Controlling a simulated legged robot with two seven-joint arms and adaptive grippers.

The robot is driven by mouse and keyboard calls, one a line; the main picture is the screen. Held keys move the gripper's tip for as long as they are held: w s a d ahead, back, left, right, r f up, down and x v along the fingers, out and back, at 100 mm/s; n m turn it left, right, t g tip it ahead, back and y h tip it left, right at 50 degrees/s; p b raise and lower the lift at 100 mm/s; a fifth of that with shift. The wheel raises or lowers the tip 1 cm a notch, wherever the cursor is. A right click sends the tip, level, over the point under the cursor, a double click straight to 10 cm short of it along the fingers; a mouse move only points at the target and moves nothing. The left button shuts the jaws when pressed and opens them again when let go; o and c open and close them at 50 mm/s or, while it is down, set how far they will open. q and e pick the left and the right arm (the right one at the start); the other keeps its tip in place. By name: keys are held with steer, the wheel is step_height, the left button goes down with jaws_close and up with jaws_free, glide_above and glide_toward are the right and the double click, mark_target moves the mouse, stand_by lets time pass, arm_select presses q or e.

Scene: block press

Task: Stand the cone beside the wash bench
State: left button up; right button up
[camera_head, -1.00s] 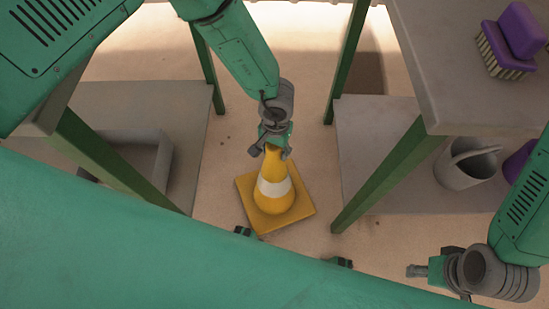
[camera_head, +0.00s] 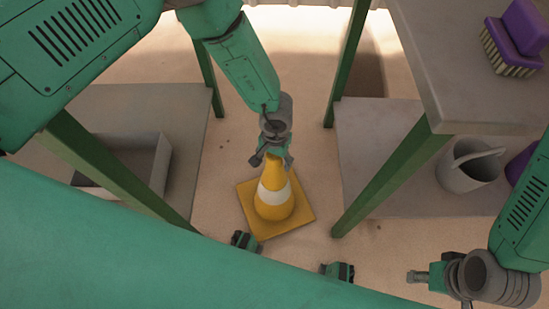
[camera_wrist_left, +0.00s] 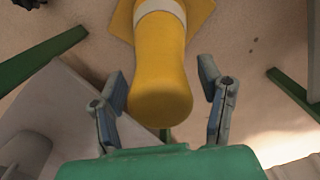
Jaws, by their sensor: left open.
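A yellow cone (camera_head: 274,202) with a white band and a square base stands upright on the floor between two benches. My left gripper (camera_head: 271,160) is open at the cone's top. In the left wrist view the cone's tip (camera_wrist_left: 160,100) lies between the spread fingers (camera_wrist_left: 163,105), with a gap on each side. My right gripper (camera_head: 418,277) is at the lower right, away from the cone; its fingers are too small to read. Which bench is the wash bench I cannot tell for sure; the right one (camera_head: 450,110) carries a purple brush.
The purple brush (camera_head: 515,40) lies on the right bench's top. A grey watering can (camera_head: 468,165) stands on its lower shelf (camera_head: 385,150). A grey bin (camera_head: 160,165) is on the left bench's shelf (camera_head: 190,110). Green legs (camera_head: 385,180) flank the cone; floor behind it is clear.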

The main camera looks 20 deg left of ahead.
arm_select(q)
step_height(320, 180, up, 12)
steer(key=p, duration=0.4)
steer(key=shift+w+d+r, duration=0.1)
steer(key=shift+w, duration=0.05)
arm_select(e)
step_height(320, 180, up, 4)
steer(key=shift+r, duration=0.25)
